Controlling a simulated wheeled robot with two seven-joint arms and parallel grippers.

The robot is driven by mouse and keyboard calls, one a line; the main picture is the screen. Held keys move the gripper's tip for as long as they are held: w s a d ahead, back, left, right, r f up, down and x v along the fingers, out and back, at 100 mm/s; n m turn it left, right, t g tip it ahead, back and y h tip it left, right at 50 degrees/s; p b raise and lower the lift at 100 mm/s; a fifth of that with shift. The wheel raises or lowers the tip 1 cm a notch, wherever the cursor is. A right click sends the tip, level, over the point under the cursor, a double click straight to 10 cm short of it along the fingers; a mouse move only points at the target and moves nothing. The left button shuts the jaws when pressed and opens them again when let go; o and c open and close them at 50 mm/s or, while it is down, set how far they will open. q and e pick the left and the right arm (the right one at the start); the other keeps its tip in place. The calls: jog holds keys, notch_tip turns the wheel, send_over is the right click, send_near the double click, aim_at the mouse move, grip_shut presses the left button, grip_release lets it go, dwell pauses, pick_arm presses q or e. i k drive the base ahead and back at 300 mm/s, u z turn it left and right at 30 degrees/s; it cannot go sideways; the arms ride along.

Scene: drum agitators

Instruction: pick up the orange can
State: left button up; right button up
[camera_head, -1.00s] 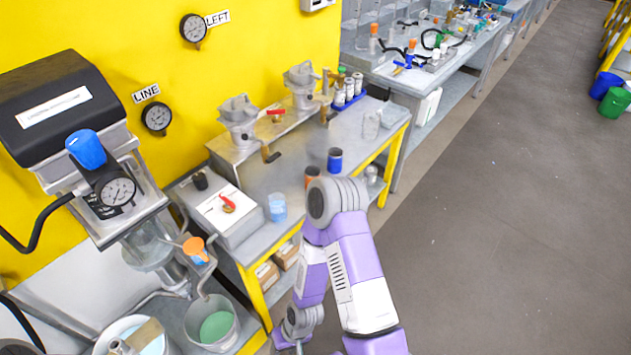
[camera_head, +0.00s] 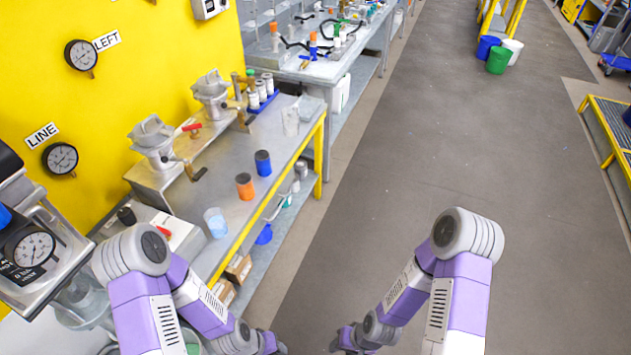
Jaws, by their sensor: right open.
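The orange can (camera_head: 245,186) with a dark lid stands upright near the front edge of the grey bench (camera_head: 228,158). It is next to a blue can (camera_head: 262,162) with a dark top, a small gap apart. My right gripper (camera_head: 338,342) is low at the bottom edge, to the right of and well apart from the can; its jaws are open and nothing shows in them. My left gripper (camera_head: 276,346) is partly cut off by the bottom edge, away from the can, and its jaws cannot be made out.
A clear cup with bluish contents (camera_head: 215,222) stands left of the orange can. A blue rack (camera_head: 262,101) of vials and a clear beaker (camera_head: 290,121) are behind. Metal agitators (camera_head: 155,142) line the wall side. The floor (camera_head: 440,130) right of the bench is clear.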

aim_at(245, 185)
jog(key=z, duration=0.35)
jog(key=i, duration=1.8)
jog(key=u, duration=2.95)
